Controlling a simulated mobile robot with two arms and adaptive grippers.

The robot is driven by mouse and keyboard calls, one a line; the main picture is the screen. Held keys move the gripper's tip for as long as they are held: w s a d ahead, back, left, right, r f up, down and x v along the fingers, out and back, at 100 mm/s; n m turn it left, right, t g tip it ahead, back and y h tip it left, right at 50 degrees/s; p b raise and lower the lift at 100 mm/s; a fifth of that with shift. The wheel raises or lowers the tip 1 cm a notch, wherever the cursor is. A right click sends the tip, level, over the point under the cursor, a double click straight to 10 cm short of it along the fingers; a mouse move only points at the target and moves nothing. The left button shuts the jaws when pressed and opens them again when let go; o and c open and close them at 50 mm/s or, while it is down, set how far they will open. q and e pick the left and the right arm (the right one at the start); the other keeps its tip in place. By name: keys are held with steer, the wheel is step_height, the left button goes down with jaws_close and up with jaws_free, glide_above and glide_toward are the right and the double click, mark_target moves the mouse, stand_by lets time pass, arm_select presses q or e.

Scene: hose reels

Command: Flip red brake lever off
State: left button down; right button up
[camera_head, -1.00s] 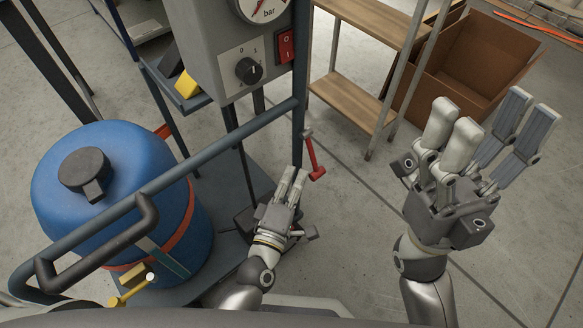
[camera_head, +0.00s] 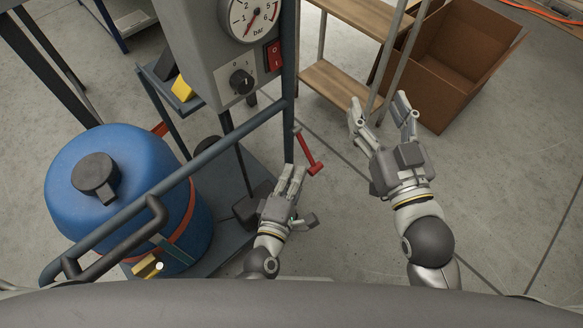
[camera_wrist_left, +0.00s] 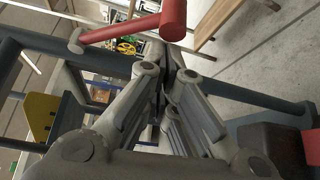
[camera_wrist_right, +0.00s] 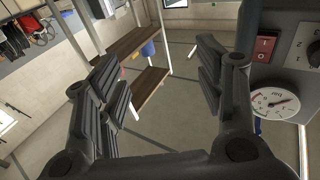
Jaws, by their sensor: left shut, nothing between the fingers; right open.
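The red brake lever (camera_head: 309,153) sticks out from the blue-grey frame post, to the right of it. In the left wrist view the red lever (camera_wrist_left: 130,30) crosses the top of the picture, just beyond the fingertips. My left gripper (camera_head: 292,172) is shut and empty, close below the lever; I cannot tell whether it touches. In its own wrist view the left fingertips (camera_wrist_left: 165,60) are together. My right gripper (camera_head: 381,108) is open and empty, to the right of the lever, with its fingers pointing away. It also shows in the right wrist view (camera_wrist_right: 165,75).
The grey control box (camera_head: 215,45) with gauge, knob and red switch stands above the lever. A blue tank (camera_head: 120,180) is at the left, behind a dark handle bar (camera_head: 190,167). Wooden shelves (camera_head: 335,85) and a cardboard box (camera_head: 435,75) stand behind. Floor at right is clear.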

mark_target(313, 163)
step_height(313, 163, down, 7)
steer(key=s+d+g+h+p, duration=0.2)
steer(key=g, duration=0.3)
steer(key=s+d+f+g+h+p, duration=0.1)
steer(key=s+d+f+g+p, duration=0.2)
steer(key=s+f+g, duration=0.3)
steer(key=s+d+f+g+h+p, duration=0.1)
steer(key=s+d+f+g+p, duration=0.2)
steer(key=s, duration=0.6)
arm_select(q)
steer(key=s+d+r+n+g+p, duration=0.2)
steer(key=r+n, duration=0.1)
steer(key=shift+s+d+r+n+g, duration=0.2)
steer(key=shift+s+d+n+g, duration=0.1)
steer(key=shift+r+p, duration=0.1)
steer(key=shift+p, duration=0.35)
arm_select(e)
step_height(313, 163, down, 13)
steer(key=w+a+g, duration=0.1)
steer(key=shift+a+m+g, duration=0.2)
steer(key=shift+m+g, duration=0.2)
steer(key=shift+w, duration=0.1)
